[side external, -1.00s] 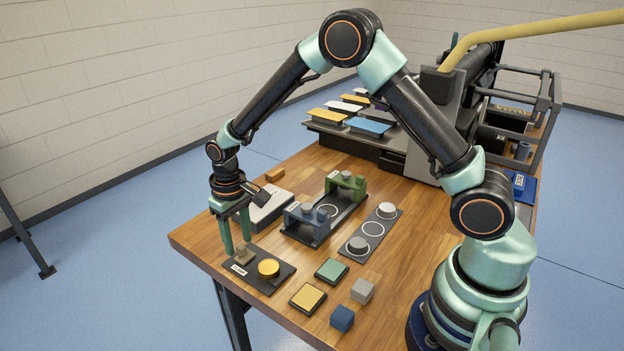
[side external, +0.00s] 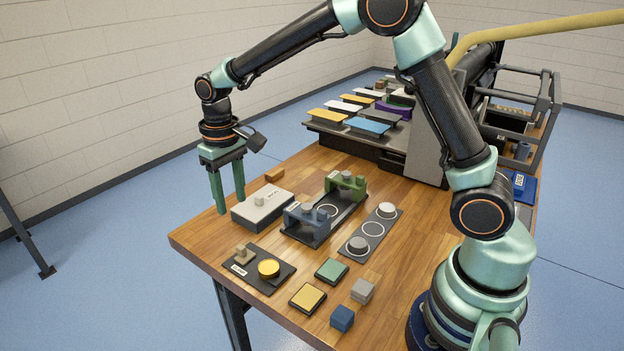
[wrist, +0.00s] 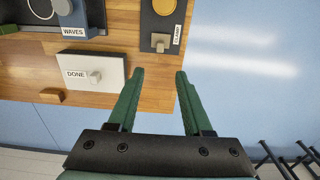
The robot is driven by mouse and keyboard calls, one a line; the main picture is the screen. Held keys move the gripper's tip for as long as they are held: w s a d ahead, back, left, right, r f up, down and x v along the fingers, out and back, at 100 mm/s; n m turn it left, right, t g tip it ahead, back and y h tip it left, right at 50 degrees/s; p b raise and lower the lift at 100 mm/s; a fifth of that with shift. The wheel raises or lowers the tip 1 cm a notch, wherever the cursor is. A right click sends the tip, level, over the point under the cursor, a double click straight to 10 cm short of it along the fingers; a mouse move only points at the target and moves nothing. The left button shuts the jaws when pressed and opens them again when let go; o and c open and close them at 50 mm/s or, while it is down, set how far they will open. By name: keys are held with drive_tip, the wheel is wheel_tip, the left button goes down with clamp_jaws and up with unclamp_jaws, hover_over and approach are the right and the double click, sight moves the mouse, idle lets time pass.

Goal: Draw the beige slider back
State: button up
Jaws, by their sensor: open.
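The beige slider (side external: 243,254) is a small block-shaped knob on a dark plate (side external: 282,284), beside a round yellow button (side external: 268,268) and a white label. It also shows in the wrist view (wrist: 160,41) near the table edge. My gripper (side external: 231,203) is open and empty, with its fingers pointing down. It is raised near the table's left edge, behind and above the slider and clear of it. In the wrist view the open fingertips (wrist: 160,72) frame wood and blue floor, with nothing between them.
A white box (side external: 262,210) with a pale knob and a DONE label stands close to my fingers. Blue and green presses (side external: 305,218) stand to its right. Loose yellow (side external: 307,298) and green (side external: 331,271) pads and small cubes lie in front. A small orange-brown block (side external: 275,174) lies behind.

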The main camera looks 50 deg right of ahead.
wheel_tip(320, 180, up, 7)
idle(0.9)
drive_tip(key=s+d+r+t, duration=0.2)
drive_tip(key=s+d, duration=0.1)
drive_tip(key=s, duration=0.5)
drive_tip(key=s+d+r+t, duration=0.2)
drive_tip(key=s+d+t, duration=0.1)
drive_tip(key=s, duration=0.6)
drive_tip(key=shift+d+t, duration=0.3)
drive_tip(key=shift+d, duration=0.2)
